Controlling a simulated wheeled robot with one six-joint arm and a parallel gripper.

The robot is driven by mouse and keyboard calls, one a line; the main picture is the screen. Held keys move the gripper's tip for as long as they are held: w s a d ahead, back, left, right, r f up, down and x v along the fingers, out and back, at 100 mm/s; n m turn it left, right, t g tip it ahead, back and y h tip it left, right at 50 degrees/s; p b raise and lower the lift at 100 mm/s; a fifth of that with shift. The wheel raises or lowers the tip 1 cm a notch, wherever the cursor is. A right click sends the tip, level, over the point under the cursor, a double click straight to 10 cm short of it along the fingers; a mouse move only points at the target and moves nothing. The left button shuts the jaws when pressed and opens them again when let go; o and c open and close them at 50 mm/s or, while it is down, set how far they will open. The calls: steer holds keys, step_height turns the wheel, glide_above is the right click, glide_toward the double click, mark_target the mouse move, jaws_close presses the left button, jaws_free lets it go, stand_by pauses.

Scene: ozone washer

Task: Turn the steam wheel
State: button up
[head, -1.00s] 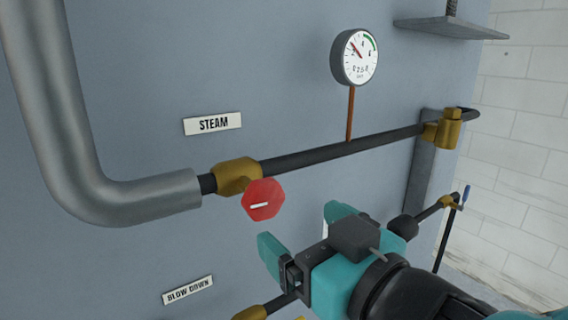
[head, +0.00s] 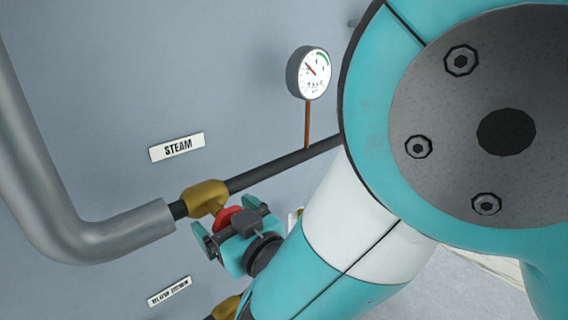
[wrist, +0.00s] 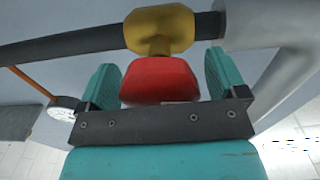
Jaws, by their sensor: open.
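The red steam wheel (head: 228,215) sits on a brass valve (head: 206,196) in the dark pipe, just below the STEAM label (head: 177,147). My gripper (head: 226,226) is at the wheel and hides most of it in the head view. In the wrist view, the red wheel (wrist: 158,80) lies between my two teal fingers, with the brass valve (wrist: 158,30) behind it. My gripper (wrist: 162,78) is open, with a visible gap between the wheel and the finger on each side.
A pressure gauge (head: 309,73) stands on a thin brown stem above the dark pipe (head: 270,168). A thick grey pipe (head: 110,236) bends in from the left. A second label (head: 169,291) and a brass fitting (head: 225,308) are below. My arm covers the right side of the head view.

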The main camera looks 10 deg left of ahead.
steer(key=shift+c, duration=0.5)
steer(key=c, duration=0.8)
steer(key=shift+c, duration=0.2)
steer(key=shift+n, duration=0.3)
steer(key=n, duration=0.3)
steer(key=shift+n+b, duration=0.3)
steer(key=shift+b, duration=0.05)
steer(key=n, duration=0.3)
steer(key=shift+n, duration=0.3)
steer(key=n, duration=0.4)
steer(key=shift+s+a+n, duration=0.1)
steer(key=shift+n, duration=0.2)
steer(key=shift+f+n, duration=0.1)
steer(key=shift+n, duration=1.8)
